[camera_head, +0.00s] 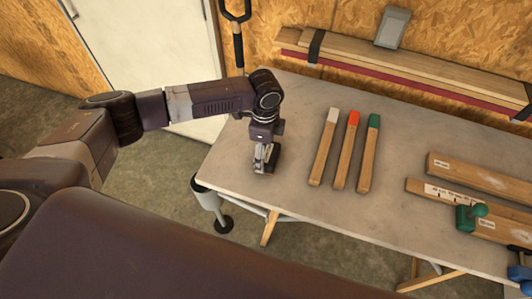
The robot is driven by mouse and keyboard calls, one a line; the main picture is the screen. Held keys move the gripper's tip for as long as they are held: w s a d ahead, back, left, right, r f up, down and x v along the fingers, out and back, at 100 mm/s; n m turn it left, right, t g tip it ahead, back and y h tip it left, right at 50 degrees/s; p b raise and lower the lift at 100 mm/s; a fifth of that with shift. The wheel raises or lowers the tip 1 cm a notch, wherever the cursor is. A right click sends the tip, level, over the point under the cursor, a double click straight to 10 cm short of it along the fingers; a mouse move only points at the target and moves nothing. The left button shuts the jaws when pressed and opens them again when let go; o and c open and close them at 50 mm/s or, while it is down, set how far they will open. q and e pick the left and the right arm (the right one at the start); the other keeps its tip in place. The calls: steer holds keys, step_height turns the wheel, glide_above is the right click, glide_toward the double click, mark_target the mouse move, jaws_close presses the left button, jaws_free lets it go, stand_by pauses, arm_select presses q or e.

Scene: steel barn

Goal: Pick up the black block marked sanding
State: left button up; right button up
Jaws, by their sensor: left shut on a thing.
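My left arm comes in from the left, and my left gripper (264,165) points down at the left end of the table. It is shut on a small black block (274,158), which is partly hidden by the fingers. The block is at or just above the tabletop; I cannot tell whether it touches. No marking on it can be read from here. My right gripper is not in view.
The grey table (300,205) carries three wooden sticks with white (325,150), red (346,150) and green (369,155) ends. Boards (480,180) and a green-knobbed tool (470,216) lie at the right.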

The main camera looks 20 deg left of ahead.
arm_select(q)
step_height(320, 180, up, 20)
steer(key=b, duration=0.4)
steer(key=o, duration=0.6)
steer(key=shift+f, duration=0.1)
steer(key=c, duration=0.4)
